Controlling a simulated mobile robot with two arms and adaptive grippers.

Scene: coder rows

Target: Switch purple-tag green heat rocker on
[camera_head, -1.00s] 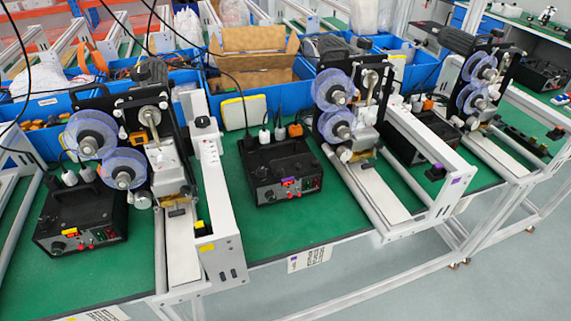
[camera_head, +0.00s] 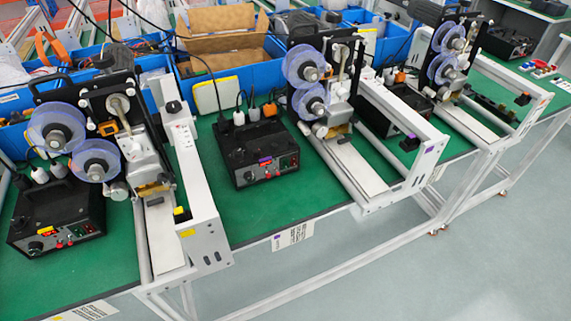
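The purple-tag control box (camera_head: 240,148) is a black box with a handle on top, standing on the green table between two coder machines. Its purple tag (camera_head: 265,160) is on the upper front panel. A small green rocker (camera_head: 286,163) shows at the panel's right side, with red knobs or buttons to its left. It is too small to tell whether the rocker is on or off. Neither of my grippers is in view.
A yellow-tag box (camera_head: 55,222) stands at the left by a coder with blue reels (camera_head: 56,127). The purple-tag coder's white frame (camera_head: 395,125) stands right of the purple-tag box. Blue bins (camera_head: 205,93) line the back. Grey floor (camera_head: 400,270) is clear in front.

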